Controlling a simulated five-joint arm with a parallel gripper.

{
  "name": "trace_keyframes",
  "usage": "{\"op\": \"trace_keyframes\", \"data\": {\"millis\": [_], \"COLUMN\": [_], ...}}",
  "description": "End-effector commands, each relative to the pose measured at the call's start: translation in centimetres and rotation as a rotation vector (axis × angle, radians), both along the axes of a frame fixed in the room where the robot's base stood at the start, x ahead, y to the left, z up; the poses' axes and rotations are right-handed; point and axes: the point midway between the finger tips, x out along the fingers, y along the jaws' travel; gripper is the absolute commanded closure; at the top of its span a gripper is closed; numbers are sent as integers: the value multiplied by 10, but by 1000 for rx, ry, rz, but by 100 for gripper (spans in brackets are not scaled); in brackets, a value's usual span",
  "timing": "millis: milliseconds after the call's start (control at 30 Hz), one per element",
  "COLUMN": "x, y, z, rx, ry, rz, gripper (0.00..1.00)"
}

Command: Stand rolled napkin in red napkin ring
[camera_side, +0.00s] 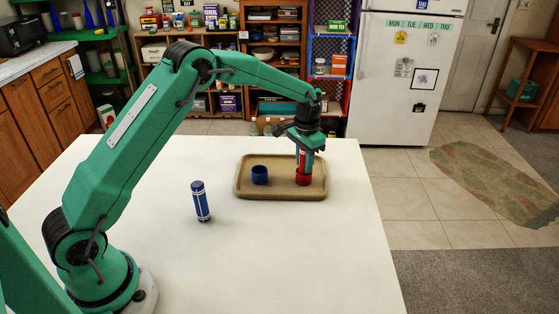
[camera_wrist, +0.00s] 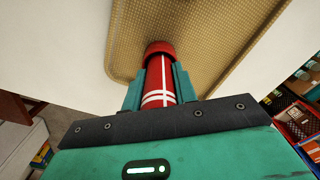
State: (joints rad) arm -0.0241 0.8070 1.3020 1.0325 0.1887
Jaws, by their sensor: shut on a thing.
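The red rolled napkin (camera_wrist: 159,80) has white bands and is held between the fingers of my gripper (camera_wrist: 159,88). In the side view my gripper (camera_side: 306,160) points down over the right part of the tan tray. The napkin's lower end is at the red napkin ring (camera_side: 303,179), which stands on the tray. In the wrist view the red ring (camera_wrist: 159,49) surrounds the napkin's far end. The napkin looks upright in the side view. Whether its end touches the tray inside the ring is hidden.
The tan tray (camera_side: 280,194) lies near the far right of the white table (camera_side: 280,260). A blue ring (camera_side: 260,175) stands on the tray's left part. The table's front is clear.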

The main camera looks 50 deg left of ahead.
Motion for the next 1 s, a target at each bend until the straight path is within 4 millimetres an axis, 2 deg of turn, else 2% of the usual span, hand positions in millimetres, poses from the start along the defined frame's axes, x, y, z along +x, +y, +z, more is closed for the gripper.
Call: {"op": "trace_keyframes", "data": {"millis": [233,267,367,400,1000], "x": [0,0,0,0,0], "y": [0,0,0,0,0], "z": [-4,-4,-4,-4,-3], "rx": [0,0,0,0,0], "ry": [1,1,1,1,0], "rz": [0,0,0,0,0], "gripper": [94,70,50,46,46]}}
